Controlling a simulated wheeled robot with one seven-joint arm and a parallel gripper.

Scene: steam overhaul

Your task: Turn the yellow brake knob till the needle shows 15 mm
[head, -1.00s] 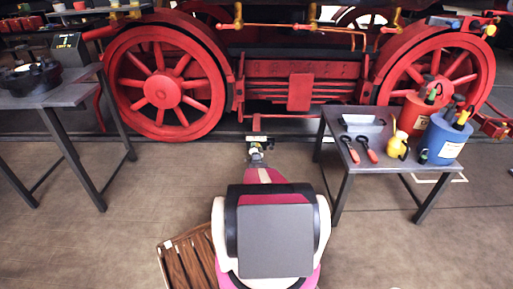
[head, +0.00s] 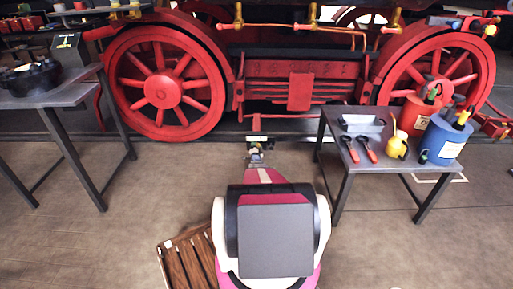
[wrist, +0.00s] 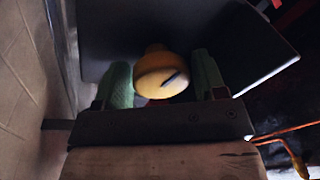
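The yellow brake knob (wrist: 160,76) shows in the wrist view as a round-ended yellow knob with a dark line across its face. It lies between the two green fingers of my gripper (wrist: 162,82), one on each side. The fingers look very close to the knob, but I cannot tell whether they touch it. In the head view my gripper (head: 256,143) is small, low in front of the locomotive between two red wheels, and the knob cannot be made out there. I can read no needle or millimetre scale in either view.
A dark flat panel (wrist: 115,40) lies behind the knob in the wrist view. In the head view a table (head: 340,140) with tools and cans stands right, another table (head: 75,95) left. A dark box (head: 68,47) with unreadable marks stands there. A slatted wooden pallet (head: 185,265) lies near my base.

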